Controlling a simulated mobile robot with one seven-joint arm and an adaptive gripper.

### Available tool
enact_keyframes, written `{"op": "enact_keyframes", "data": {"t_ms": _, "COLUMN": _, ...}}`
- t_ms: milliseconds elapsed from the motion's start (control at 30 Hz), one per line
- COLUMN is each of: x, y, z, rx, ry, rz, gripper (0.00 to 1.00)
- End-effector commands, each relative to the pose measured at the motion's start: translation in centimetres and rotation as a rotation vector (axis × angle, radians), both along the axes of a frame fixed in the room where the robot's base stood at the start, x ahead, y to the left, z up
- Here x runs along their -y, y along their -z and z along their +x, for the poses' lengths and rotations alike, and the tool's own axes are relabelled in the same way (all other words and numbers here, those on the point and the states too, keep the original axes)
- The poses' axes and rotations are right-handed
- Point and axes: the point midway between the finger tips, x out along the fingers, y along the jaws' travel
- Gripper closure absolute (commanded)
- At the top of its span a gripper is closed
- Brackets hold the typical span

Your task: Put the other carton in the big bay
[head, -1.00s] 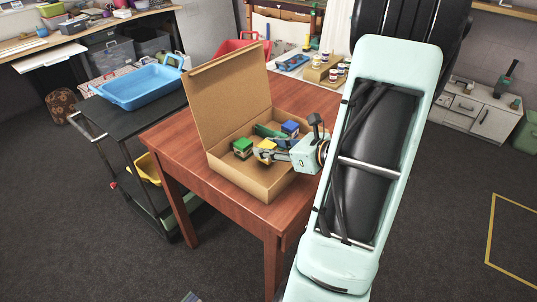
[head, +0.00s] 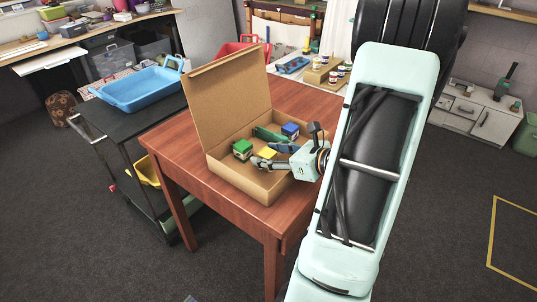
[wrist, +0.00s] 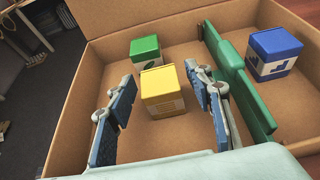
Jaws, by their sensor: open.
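The open cardboard box (head: 236,182) has a green divider (wrist: 236,82) splitting it into a big bay on the left and a narrower bay on the right in the wrist view. The yellow carton (wrist: 163,98) and green carton (wrist: 145,50) stand upright in the big bay, apart. The blue carton (wrist: 273,58) is in the narrower bay beyond the divider. My gripper (wrist: 160,78) is open, with one finger on each side of the yellow carton and gaps visible beside it. The right finger is close to the divider; whether they touch is unclear.
The box's raised lid (head: 228,97) stands along its far left side. The box sits on a wooden table (head: 200,178). A black cart (head: 130,120) with a blue tray (head: 140,86) stands to the left. Paint jars (head: 340,72) are behind.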

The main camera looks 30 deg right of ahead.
Motion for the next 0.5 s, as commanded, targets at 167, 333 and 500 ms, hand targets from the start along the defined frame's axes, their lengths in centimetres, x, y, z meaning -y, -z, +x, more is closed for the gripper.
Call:
{"op": "enact_keyframes", "data": {"t_ms": 167, "x": 0.8, "y": -1.3, "z": -2.0, "rx": 0.000, "ry": 0.004, "rz": -0.003, "gripper": 0.53}}
{"op": "enact_keyframes", "data": {"t_ms": 333, "x": 1.9, "y": -2.8, "z": -5.4, "rx": 0.000, "ry": 0.006, "rz": -0.002, "gripper": 0.53}}
{"op": "enact_keyframes", "data": {"t_ms": 500, "x": 2.8, "y": -4.0, "z": -8.3, "rx": 0.000, "ry": 0.004, "rz": -0.001, "gripper": 0.53}}
